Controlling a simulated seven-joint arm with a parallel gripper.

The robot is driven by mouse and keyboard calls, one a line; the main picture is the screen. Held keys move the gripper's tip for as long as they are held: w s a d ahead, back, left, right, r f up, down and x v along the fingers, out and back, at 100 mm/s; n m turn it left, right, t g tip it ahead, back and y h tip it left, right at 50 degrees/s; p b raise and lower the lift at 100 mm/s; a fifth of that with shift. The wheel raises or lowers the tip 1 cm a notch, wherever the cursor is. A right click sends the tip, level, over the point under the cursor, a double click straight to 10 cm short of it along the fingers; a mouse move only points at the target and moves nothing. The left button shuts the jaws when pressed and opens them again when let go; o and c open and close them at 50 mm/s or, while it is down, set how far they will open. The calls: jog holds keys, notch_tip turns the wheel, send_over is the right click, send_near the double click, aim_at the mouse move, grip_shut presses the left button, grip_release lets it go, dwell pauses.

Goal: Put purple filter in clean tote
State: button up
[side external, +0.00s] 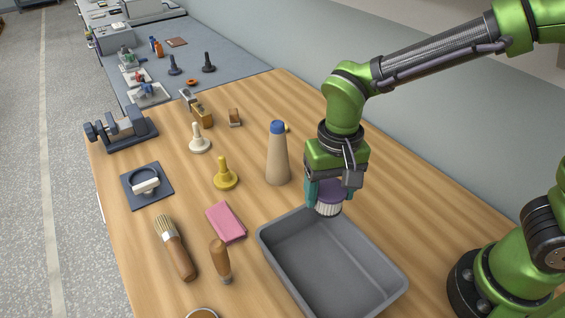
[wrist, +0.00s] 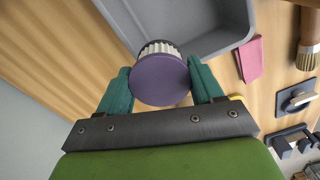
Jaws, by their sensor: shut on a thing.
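The purple filter (side external: 328,197) has a purple cap and a white pleated body. My gripper (side external: 327,196) is shut on it, with teal fingers on either side, and holds it over the far right edge of the grey tote (side external: 306,282). In the wrist view the purple cap (wrist: 160,80) sits between the two fingers (wrist: 164,92), and the white pleats show beyond it. The tote (wrist: 225,25) lies just past the filter in that view. It is empty where I see its floor. Whether the filter touches the rim cannot be told.
A tan bottle with a blue cap (side external: 278,155) stands left of my gripper. A pink cloth (side external: 226,222), a wooden-handled tool (side external: 219,259) and a brush (side external: 174,247) lie left of the tote. A yellow spindle (side external: 225,176) stands farther back. The wood right of the tote is clear.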

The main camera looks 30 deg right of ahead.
aim_at(324, 275)
jog(key=s+a+m, duration=0.2)
jog(key=s+a, duration=0.3)
jog(key=s, duration=0.2)
notch_tip(324, 275, down, 10)
jog(key=m, duration=0.3)
jog(key=shift+f, duration=0.15)
jog(key=shift+f, duration=0.1)
jog(key=o, duration=1.1)
jog(key=shift+c, duration=0.2)
